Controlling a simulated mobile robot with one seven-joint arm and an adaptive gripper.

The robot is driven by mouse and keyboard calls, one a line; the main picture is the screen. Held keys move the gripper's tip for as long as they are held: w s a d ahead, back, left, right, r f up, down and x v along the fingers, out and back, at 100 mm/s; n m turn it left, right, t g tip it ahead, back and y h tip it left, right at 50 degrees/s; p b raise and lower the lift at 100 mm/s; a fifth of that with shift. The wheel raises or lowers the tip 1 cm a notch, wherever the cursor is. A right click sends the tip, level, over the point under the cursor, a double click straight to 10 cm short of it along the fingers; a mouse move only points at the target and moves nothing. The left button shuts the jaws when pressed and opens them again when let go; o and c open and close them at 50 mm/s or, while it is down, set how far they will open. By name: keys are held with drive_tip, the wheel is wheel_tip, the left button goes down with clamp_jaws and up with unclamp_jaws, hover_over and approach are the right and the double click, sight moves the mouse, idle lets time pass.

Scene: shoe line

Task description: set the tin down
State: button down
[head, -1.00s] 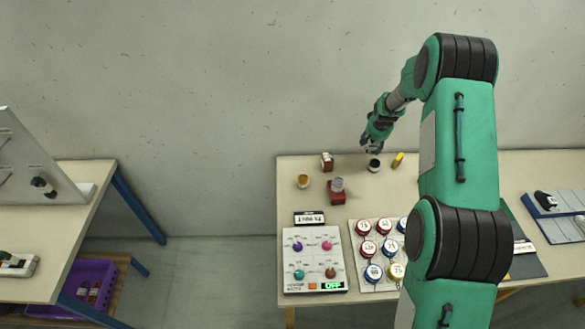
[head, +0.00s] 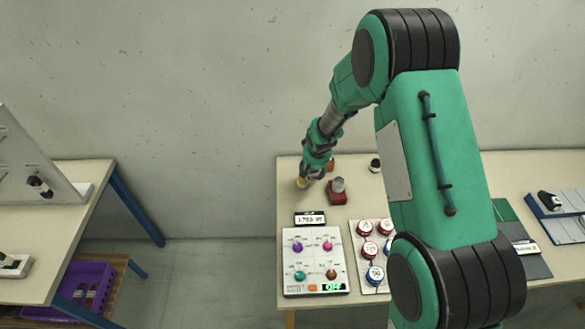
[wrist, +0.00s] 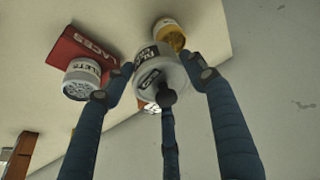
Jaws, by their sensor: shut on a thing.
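My gripper (head: 310,174) is over the left end of the bench, shut on a pale grey tin (wrist: 148,75) with a printed label and a dark knob. In the wrist view the gripper (wrist: 158,78) has its fingers around this tin. In the head view the held tin is hard to make out behind the fingers. An amber-topped tin (wrist: 170,36) stands close beyond it; it also shows partly in the head view (head: 301,184). I cannot tell whether the held tin touches the bench.
A red block marked LACES (wrist: 78,48) with a white labelled can (wrist: 80,82) is close by. A brown item (head: 331,164) and a black-topped tin (head: 375,165) stand behind. The control panel (head: 315,262) and a button board (head: 357,227) are in front.

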drive_tip(key=s+a+n, duration=0.1)
drive_tip(key=s+a, duration=0.5)
drive_tip(key=a, duration=0.1)
drive_tip(key=shift+s+a+f+b, duration=0.25)
drive_tip(key=shift+s+b, duration=0.05)
drive_tip(key=shift+b, duration=0.05)
drive_tip(key=shift+w, duration=0.15)
drive_tip(key=w+f, duration=0.1)
drive_tip(key=w, duration=0.5)
drive_tip(key=w+f, duration=0.1)
drive_tip(key=w, duration=0.6)
drive_tip(key=w+f+p, duration=0.1)
drive_tip(key=w, duration=0.5)
drive_tip(key=shift+w, duration=0.25)
drive_tip(key=shift+s+f, duration=0.1)
